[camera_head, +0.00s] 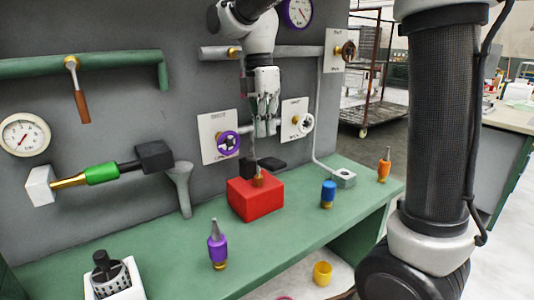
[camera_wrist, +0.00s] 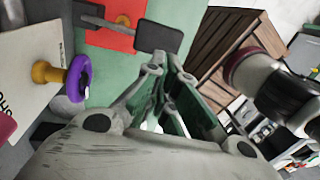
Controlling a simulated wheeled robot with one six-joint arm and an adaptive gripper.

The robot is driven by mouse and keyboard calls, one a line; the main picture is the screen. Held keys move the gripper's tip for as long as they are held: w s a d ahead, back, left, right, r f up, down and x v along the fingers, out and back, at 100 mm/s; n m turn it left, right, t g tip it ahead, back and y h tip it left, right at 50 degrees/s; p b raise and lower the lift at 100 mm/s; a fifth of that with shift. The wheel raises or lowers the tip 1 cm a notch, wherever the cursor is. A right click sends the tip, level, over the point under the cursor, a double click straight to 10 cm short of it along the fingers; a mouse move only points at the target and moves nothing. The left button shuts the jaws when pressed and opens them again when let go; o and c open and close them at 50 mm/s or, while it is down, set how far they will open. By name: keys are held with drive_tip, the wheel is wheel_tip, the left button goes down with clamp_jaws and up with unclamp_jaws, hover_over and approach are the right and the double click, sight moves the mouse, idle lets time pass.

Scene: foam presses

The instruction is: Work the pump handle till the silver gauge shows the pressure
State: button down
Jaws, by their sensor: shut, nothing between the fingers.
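The pump is a red block (camera_head: 256,199) on the green bench, with a brass collar and a thin rod rising from it. Its black handle (camera_head: 272,163) is a crossbar on the rod, a little above the block. In the wrist view the handle (camera_wrist: 158,38) shows beyond my fingers, over the red block (camera_wrist: 110,38). My gripper (camera_head: 265,132) points down above the handle, shut and empty, apart from it. The fingers (camera_wrist: 170,85) also show in the wrist view. The silver-rimmed gauge (camera_head: 25,134) is on the panel at far left; its red needle is too small to read.
A purple-rimmed gauge (camera_head: 297,12) is high on the panel. A purple valve wheel (camera_head: 228,144) and a white one (camera_head: 305,123) flank my gripper. A blue-capped fitting (camera_head: 328,193) and a purple one (camera_head: 217,245) stand on the bench. The bench front between them is clear.

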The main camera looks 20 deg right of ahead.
sight(271, 165)
drive_tip(key=f, duration=0.4)
drive_tip(key=s+f, duration=0.1)
drive_tip(key=f, duration=0.2)
drive_tip(key=shift+d, duration=0.15)
drive_tip(key=f, duration=0.1)
drive_tip(key=s+f, duration=0.1)
drive_tip(key=f, duration=0.3)
drive_tip(key=shift+s+d+f, duration=0.25)
drive_tip(key=shift+s+d, duration=0.05)
drive_tip(key=shift+s, duration=0.1)
drive_tip(key=shift+r, duration=0.4)
wheel_tip(271, 165, up, 13)
drive_tip(key=s, duration=0.2)
drive_tip(key=shift+s+d+r, duration=0.2)
drive_tip(key=shift+s+d, duration=0.05)
drive_tip(key=shift+d, duration=0.15)
drive_tip(key=shift+f, duration=0.1)
idle(0.5)
